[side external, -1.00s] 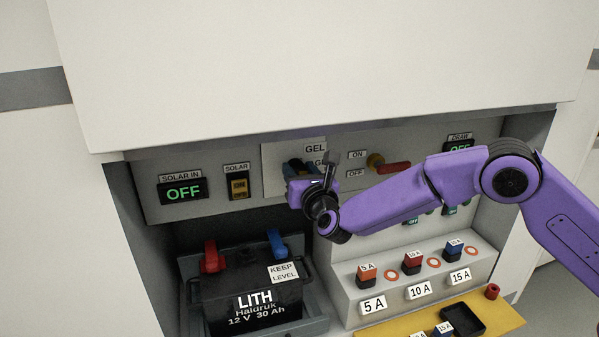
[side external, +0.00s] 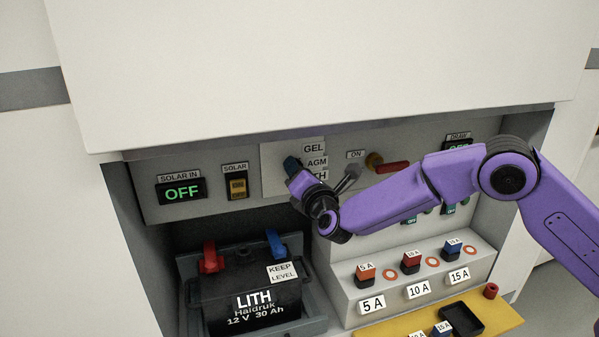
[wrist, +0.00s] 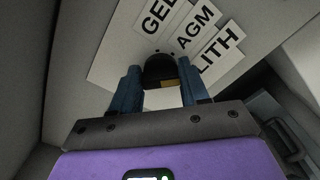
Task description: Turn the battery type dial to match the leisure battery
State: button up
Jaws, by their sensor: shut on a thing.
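The battery type dial is a dark knob (wrist: 158,68) on a white plate (side external: 277,172) with GEL, AGM and LITH labels. My gripper (wrist: 158,78) is shut on it, one blue finger on each side. In the side view my gripper (side external: 292,165) hides most of the dial and part of the LITH label (side external: 318,175). I cannot tell which label the dial points at. The leisure battery (side external: 250,290) is black, upright in its tray at lower left, marked LITH, Haldruk, 12 V 30 Ah.
Left of the dial are a SOLAR IN display (side external: 182,193) reading OFF and a solar switch (side external: 237,187). A red-handled switch (side external: 390,168) is to the right. Below are fuses on a grey step (side external: 390,290) and a yellow tray (side external: 400,328).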

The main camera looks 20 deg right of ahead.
dwell(0.5)
jog(key=o, duration=1.1)
jog(key=shift+c, duration=0.2)
jog(key=shift+s, duration=0.1)
jog(key=s, duration=1.7)
jog(key=shift+s, duration=0.15)
